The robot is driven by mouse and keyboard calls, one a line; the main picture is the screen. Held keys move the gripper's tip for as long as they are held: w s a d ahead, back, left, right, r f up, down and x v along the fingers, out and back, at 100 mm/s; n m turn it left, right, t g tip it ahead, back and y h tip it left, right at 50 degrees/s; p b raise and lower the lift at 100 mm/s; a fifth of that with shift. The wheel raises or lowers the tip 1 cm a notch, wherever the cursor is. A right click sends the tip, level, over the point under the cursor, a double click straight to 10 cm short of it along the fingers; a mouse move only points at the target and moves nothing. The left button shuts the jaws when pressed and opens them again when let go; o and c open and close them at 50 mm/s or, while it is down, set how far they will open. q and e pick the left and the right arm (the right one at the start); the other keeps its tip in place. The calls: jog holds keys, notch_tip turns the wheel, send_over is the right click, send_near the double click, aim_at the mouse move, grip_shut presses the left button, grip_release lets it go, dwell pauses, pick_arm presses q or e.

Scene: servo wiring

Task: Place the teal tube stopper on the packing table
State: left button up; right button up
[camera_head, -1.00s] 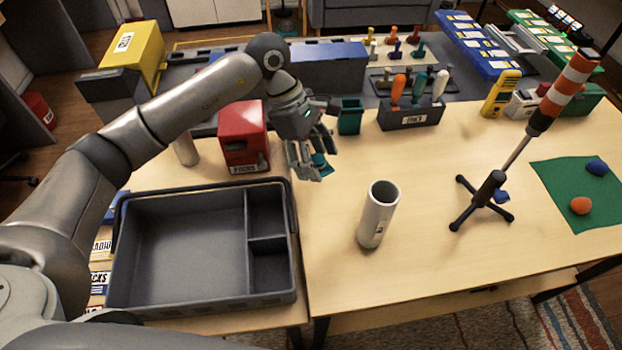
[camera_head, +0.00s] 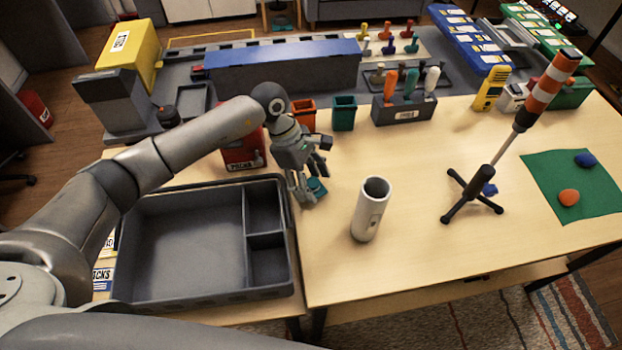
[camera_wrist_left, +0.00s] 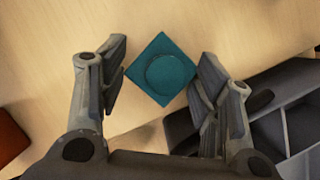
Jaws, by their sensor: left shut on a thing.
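The teal tube stopper (camera_head: 318,186) is at my left gripper's fingertips (camera_head: 307,195), just right of the grey tray. In the left wrist view it is a square teal block (camera_wrist_left: 163,73) with a round raised middle, between the two fingers of my left gripper (camera_wrist_left: 160,80). That gripper is shut on it, pointing down over the light wood table (camera_head: 430,265). I cannot tell whether the stopper touches the wood. My right gripper is not in view.
An upright white tube (camera_head: 368,212) stands right of the gripper. The grey divided tray (camera_head: 190,295) is on the left. A red box (camera_head: 240,152), a teal bin (camera_head: 344,112) and a tool rack (camera_head: 405,110) are behind. A striped pole on a tripod (camera_head: 478,185) stands right. The front centre is clear.

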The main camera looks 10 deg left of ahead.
pick_arm(q)
jog(key=o, duration=1.1)
jog(key=shift+f, duration=0.1)
jog(key=shift+c, duration=0.2)
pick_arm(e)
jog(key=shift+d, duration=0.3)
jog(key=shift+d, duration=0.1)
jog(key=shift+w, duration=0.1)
pick_arm(q)
jog(key=shift+r, duration=0.3)
jog(key=b+v, duration=0.3)
jog(key=v, duration=0.8)
jog(key=shift+a+r, duration=0.15)
jog(key=shift+r, duration=0.2)
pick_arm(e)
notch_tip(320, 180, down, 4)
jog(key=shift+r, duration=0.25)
pick_arm(q)
jog(key=shift+w, duration=0.15)
